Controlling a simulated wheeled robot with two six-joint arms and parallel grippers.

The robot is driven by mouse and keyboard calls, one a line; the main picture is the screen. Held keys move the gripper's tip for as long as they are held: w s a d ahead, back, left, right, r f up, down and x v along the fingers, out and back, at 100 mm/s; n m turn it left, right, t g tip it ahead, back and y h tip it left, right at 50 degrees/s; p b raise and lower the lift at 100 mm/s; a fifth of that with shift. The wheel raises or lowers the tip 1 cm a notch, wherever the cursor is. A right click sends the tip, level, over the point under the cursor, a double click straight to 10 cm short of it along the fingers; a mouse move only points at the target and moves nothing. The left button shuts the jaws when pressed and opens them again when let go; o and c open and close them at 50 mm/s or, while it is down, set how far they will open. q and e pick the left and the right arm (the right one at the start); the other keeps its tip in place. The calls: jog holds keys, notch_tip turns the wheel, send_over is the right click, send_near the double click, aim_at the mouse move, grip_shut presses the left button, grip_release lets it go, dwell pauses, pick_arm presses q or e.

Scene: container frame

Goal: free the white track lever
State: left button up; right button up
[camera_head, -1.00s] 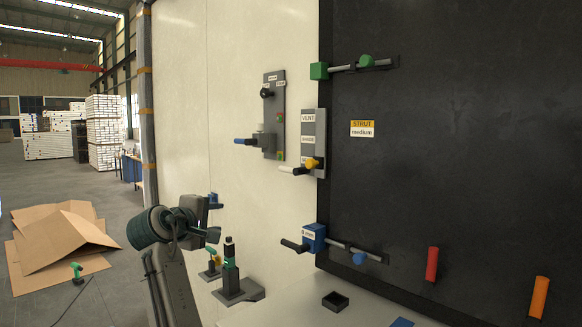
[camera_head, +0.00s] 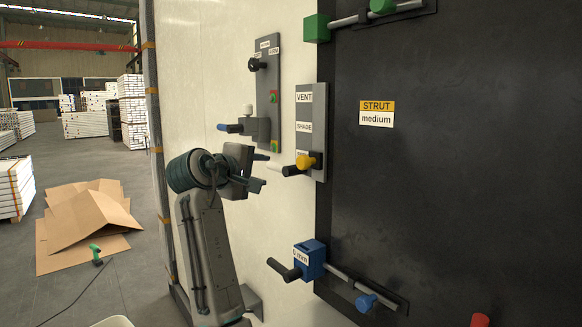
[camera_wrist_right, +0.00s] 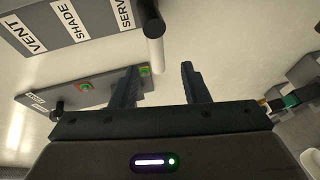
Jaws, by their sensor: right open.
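The white track lever (camera_head: 275,168) is a short pale bar sticking out left from the lower part of the grey VENT/SHADE panel (camera_head: 304,108), beside a yellow knob (camera_head: 305,162). In the right wrist view its pale handle (camera_wrist_right: 154,22) hangs from the panel's edge, its rounded end just beyond and between my fingers. My right gripper (camera_head: 266,170) is open and empty, its fingers pointing right at the lever; it also shows in the wrist view (camera_wrist_right: 160,66). I cannot tell whether it touches the lever. My left gripper is out of view.
A second grey panel (camera_head: 268,90) with a blue-tipped lever (camera_head: 230,128) is up and left. A blue block (camera_head: 309,259) with a black handle sits below, on a rail. A green block (camera_head: 316,28) is above. The black board (camera_head: 450,190) fills the right.

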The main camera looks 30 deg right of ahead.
aim_at(276, 167)
jog(key=d+p, duration=0.1)
jog(key=w+p, duration=0.1)
jog(key=d+p, duration=0.1)
jog(key=shift+w+d+r, duration=0.25)
jog(key=shift+d+r, duration=0.05)
jog(key=shift+d, duration=0.05)
jog(key=p+x, duration=0.1)
jog(key=x, duration=0.1)
jog(key=p+x, duration=0.1)
jog(key=x, duration=0.1)
jog(key=shift+d+f, duration=0.15)
jog(key=shift+f, duration=0.15)
jog(key=shift+w+d+f, duration=0.25)
jog(key=shift+w+d, duration=0.2)
jog(key=shift+d, duration=0.1)
jog(key=shift+a, duration=0.1)
jog(key=shift+s+a+r, duration=0.1)
jog(key=shift+s+a, duration=0.05)
jog(key=shift+a, duration=0.05)
jog(key=shift+c, duration=0.2)
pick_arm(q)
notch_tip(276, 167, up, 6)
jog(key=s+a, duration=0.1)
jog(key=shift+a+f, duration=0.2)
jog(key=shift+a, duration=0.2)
pick_arm(e)
jog(key=shift+d, duration=0.2)
grip_shut()
